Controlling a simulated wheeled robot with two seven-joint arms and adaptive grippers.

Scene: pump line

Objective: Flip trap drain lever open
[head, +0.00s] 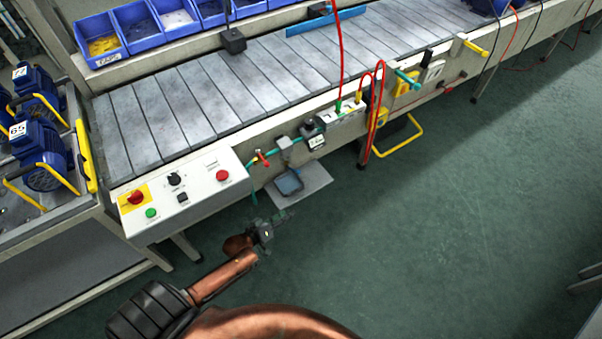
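A small red lever (262,159) sits on thin green tubing at the conveyor's front side, just right of the control panel. I cannot tell from this view whether it is the trap drain lever, or whether it is open. A small grey fitting (285,143) is beside it on the same line. A blue-grey tray (289,184) lies below on a pale plate (309,186). My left gripper (281,217) is below the lever, close to the plate in the picture and apart from the lever. Its fingers are small and dark; their opening is unclear. My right gripper is not in view.
The control panel (185,190) with red, black and green controls juts out left of the lever. Red hoses (377,105) and a yellow bar handle (402,143) are to the right. Blue pumps (40,155) stand at left. The green floor (440,220) is clear at right.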

